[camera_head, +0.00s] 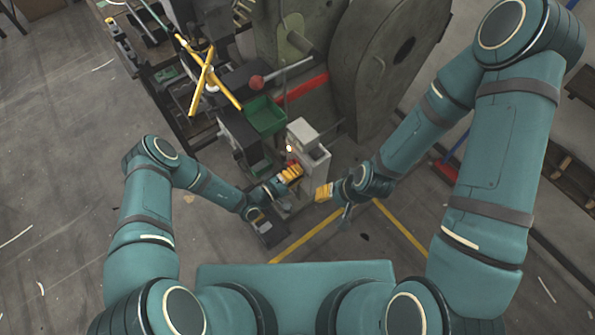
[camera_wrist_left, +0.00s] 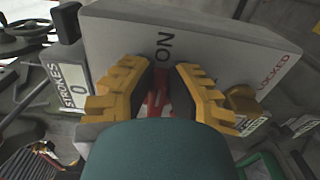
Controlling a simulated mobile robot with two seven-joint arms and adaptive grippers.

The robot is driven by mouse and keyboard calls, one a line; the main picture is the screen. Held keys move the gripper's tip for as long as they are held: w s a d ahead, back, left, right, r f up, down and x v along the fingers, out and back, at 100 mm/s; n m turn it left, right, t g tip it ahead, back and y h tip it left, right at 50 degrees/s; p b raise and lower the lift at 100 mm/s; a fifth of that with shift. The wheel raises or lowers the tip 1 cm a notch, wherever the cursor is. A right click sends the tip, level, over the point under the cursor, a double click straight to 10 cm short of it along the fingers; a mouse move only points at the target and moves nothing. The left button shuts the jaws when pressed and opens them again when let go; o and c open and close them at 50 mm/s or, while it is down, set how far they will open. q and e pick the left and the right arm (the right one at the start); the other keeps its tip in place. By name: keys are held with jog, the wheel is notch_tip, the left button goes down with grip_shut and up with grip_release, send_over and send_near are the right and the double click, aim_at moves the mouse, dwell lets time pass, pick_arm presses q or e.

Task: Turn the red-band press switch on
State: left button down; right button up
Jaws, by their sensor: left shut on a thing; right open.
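The press with a red band (camera_head: 305,87) stands at the back, and a light grey switch box (camera_head: 312,156) is in front of it. In the left wrist view, the box's grey panel (camera_wrist_left: 200,45) carries the word ON at its top middle and LOCKED at the right. A red switch handle (camera_wrist_left: 158,102) lies between the yellow fingers of my left gripper (camera_wrist_left: 164,85), which is shut on it; the fingers and wrist hide much of it. In the head view my left gripper (camera_head: 290,174) is at the box. My right gripper (camera_head: 323,192) is open, beside the box.
A counter marked STROKES (camera_wrist_left: 76,88) reads 0 at the panel's left. A brass-coloured knob (camera_wrist_left: 242,99) sits right of the fingers. A green bin (camera_head: 266,116) and a red-ball lever (camera_head: 257,82) stand behind. Yellow floor lines (camera_head: 400,228) cross clear floor in front.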

dwell(0.4)
pick_arm(q)
jog(key=c, duration=0.9)
grip_release()
jog(key=shift+c, duration=0.2)
jog(key=v, duration=1.2)
